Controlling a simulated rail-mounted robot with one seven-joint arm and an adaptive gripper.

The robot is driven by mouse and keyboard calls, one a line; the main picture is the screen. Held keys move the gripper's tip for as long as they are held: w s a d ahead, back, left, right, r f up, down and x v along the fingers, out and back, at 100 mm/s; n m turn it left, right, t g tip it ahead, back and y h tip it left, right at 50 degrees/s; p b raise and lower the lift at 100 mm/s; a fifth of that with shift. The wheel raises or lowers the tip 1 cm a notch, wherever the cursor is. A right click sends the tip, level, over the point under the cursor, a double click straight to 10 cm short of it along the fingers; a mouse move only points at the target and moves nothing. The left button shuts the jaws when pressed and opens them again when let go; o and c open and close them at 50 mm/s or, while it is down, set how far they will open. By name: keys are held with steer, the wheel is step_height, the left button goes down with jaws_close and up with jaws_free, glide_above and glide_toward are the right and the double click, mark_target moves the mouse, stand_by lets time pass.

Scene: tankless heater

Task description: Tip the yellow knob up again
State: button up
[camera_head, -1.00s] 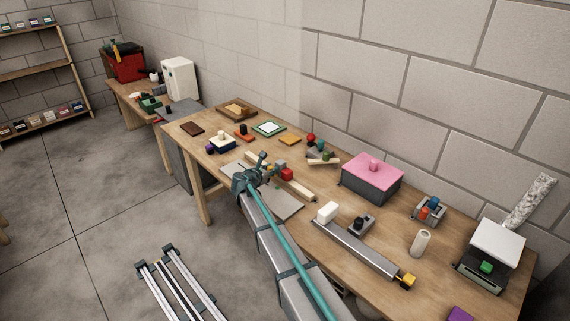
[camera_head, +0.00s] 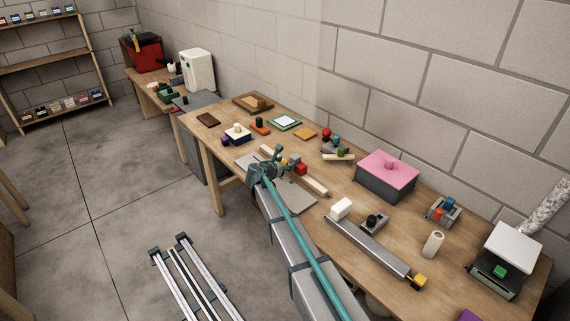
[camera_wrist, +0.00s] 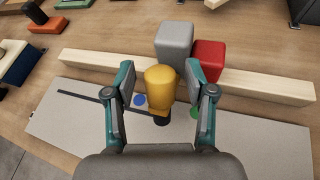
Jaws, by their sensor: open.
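The yellow knob (camera_wrist: 160,84) shows in the wrist view, rounded and wide at the top, narrower below. A dark round piece (camera_wrist: 161,118) shows under its lower end. I cannot tell how far it leans. My gripper (camera_wrist: 162,76) is open, with one finger on each side of the knob and a visible gap on both sides. A light grey plate (camera_wrist: 70,125) lies below, with a dark line, a blue dot (camera_wrist: 139,100) and a green dot (camera_wrist: 195,112). In the head view my gripper (camera_head: 268,168) is over the plate's area and hides much of it.
A pale wooden bar (camera_wrist: 265,86) runs just behind the knob. A grey block (camera_wrist: 173,46) and a red block (camera_wrist: 208,61) stand close by it. A pink-topped box (camera_head: 388,172) and a grey rail (camera_head: 367,244) with a white block are to the right.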

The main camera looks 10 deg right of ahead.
steer(key=v, duration=1.1)
steer(key=shift+s+a, duration=0.2)
steer(key=shift+s, duration=0.1)
steer(key=shift+r, duration=0.15)
